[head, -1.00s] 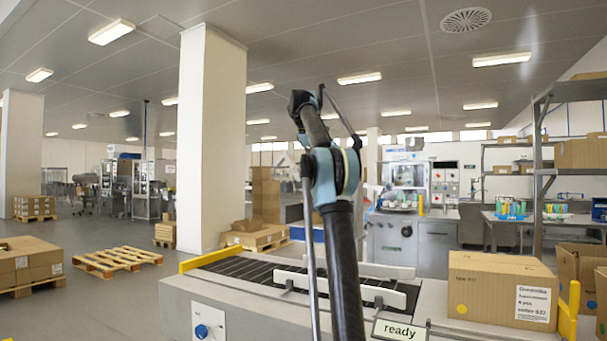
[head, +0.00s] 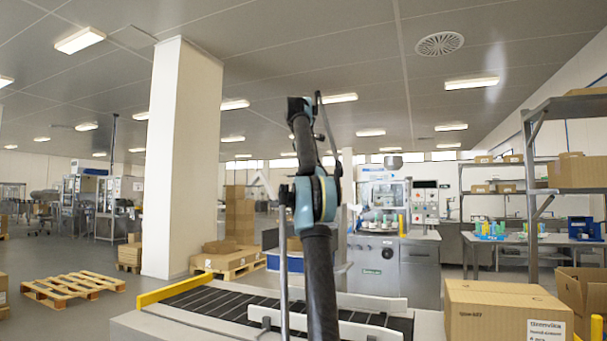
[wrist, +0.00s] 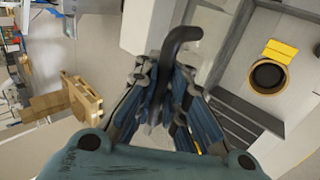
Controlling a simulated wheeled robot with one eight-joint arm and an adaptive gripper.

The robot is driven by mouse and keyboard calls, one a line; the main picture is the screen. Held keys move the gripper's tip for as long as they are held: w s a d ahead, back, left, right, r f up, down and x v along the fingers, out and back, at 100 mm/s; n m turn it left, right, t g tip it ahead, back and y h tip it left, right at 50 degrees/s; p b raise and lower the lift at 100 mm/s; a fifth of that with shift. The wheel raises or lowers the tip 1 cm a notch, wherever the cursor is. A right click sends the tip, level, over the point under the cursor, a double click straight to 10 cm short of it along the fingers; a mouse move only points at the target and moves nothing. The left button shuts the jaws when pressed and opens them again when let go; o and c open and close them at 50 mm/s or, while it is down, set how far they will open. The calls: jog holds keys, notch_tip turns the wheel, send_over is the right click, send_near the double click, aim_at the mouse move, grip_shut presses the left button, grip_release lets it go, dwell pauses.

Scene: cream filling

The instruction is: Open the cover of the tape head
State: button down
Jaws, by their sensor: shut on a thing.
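In the wrist view my gripper (wrist: 163,80) has its blue-grey fingers closed around the lower end of a dark, hook-shaped bar (wrist: 181,37). The bar rises between the fingertips and bends to the right at its top. I cannot tell what it is fixed to. A round dark-centred roll with a tan rim (wrist: 268,76) is at the right, under a yellow tab (wrist: 280,51); it lies on a pale grey machine surface and is apart from my fingers. The tape head's cover is not clearly recognisable. My gripper cannot be made out in the head view.
In the head view a conveyor (head: 225,304) with a yellow end bar (head: 178,289) runs in front of me. A carton (head: 505,311) stands at the right near metal shelving (head: 531,195). A white pillar (head: 183,165) and a wooden pallet (head: 72,288) are at the left.

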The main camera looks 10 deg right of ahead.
jog(key=shift+s+d, duration=0.1)
jog(key=shift+d, duration=0.05)
jog(key=c, duration=1.7)
grip_release()
jog(key=shift+s+r, duration=0.15)
jog(key=shift+o, duration=0.2)
jog(key=shift+a, duration=0.2)
jog(key=shift+a+r, duration=0.2)
jog(key=shift+r, duration=0.15)
jog(key=shift+v, duration=1.05)
jog(key=s+a, duration=0.7)
jog(key=s, duration=0.2)
jog(key=shift+s+f, duration=0.15)
jog(key=shift+s, duration=0.2)
